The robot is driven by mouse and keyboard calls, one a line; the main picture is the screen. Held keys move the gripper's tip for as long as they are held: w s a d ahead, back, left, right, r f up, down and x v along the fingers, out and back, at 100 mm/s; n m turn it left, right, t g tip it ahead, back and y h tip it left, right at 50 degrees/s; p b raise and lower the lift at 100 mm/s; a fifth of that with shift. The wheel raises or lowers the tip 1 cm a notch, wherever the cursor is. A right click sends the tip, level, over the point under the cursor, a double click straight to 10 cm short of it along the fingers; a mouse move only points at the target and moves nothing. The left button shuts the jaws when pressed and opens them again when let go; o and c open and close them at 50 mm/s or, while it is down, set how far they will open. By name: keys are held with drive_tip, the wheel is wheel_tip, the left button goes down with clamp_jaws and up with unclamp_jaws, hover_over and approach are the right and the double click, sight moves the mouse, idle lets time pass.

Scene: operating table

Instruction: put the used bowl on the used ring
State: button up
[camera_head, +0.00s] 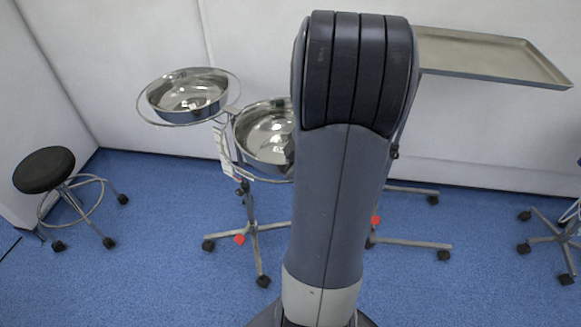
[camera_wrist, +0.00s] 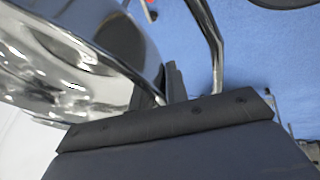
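A shiny steel bowl (camera_head: 188,97) sits in the left ring (camera_head: 146,115) of a two-ring stand, inside a wider wire loop. A second steel bowl (camera_head: 262,135) is at the right ring (camera_head: 262,180), its right side hidden behind my arm. No readable marking shows which is the used one. In the wrist view a steel bowl (camera_wrist: 70,70) fills the left, very close. My gripper (camera_wrist: 160,88) is at its rim, with a dark finger beside the wall. The fingers are partly hidden, so the grip is unclear.
A tray (camera_head: 500,58) on a stand is at the upper right. A black stool (camera_head: 43,170) stands at the left. The stand's legs (camera_head: 252,229) and castors spread over the blue floor. White panels close off the back. Clear floor lies at the front left.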

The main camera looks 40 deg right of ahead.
drive_tip(key=shift+o, duration=1)
drive_tip(key=shift+r, duration=0.1)
drive_tip(key=shift+r+p, duration=0.3)
drive_tip(key=p+v, duration=0.1)
drive_tip(key=v, duration=1)
drive_tip(key=shift+s+r, duration=0.15)
drive_tip(key=shift+d, duration=0.1)
